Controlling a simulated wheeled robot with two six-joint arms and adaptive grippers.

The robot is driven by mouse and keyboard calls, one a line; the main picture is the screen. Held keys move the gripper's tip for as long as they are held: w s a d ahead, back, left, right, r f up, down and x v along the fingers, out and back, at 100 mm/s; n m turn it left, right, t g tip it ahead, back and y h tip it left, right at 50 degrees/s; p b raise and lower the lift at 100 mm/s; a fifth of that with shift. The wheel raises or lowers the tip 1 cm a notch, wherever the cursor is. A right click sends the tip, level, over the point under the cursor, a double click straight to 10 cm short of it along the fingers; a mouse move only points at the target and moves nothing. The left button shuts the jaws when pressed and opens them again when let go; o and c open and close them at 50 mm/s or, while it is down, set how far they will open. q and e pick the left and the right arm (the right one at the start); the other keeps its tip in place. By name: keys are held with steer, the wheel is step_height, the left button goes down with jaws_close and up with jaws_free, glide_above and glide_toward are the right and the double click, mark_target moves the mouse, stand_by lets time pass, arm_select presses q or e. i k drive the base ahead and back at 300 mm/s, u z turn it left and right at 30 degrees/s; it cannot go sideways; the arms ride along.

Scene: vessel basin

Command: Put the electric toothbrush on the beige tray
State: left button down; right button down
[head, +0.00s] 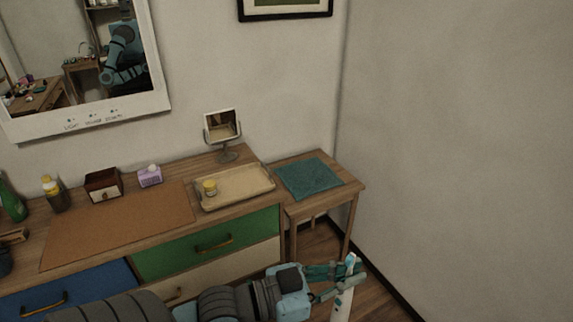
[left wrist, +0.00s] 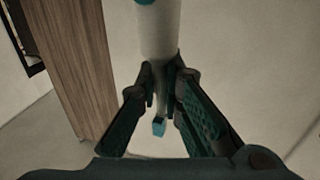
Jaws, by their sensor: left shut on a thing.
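My left gripper (head: 334,279) reaches in from the bottom and is shut on a white electric toothbrush (head: 344,297) with teal parts. The toothbrush stands roughly upright in front of the wooden furniture, close to the camera and clear of any surface. In the left wrist view the toothbrush (left wrist: 157,32) sits between the fingers of the gripper (left wrist: 160,85). My right gripper is not in view.
A side table with a teal cloth (head: 309,178) stands right of the dresser. A small mirror (head: 222,127) stands behind the tray. A brown mat (head: 120,225), a wooden box (head: 103,185), a purple box (head: 150,176) and bottles (head: 52,192) are to the left. The tray's middle and right are clear.

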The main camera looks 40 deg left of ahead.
mark_target(234, 186)
steer(key=z, duration=0.1)
steer(key=i, duration=1)
steer(key=u, duration=0.75)
steer(key=i, duration=0.8)
steer(key=u, duration=1.2)
steer(key=i, duration=0.2)
steer(key=z, duration=0.1)
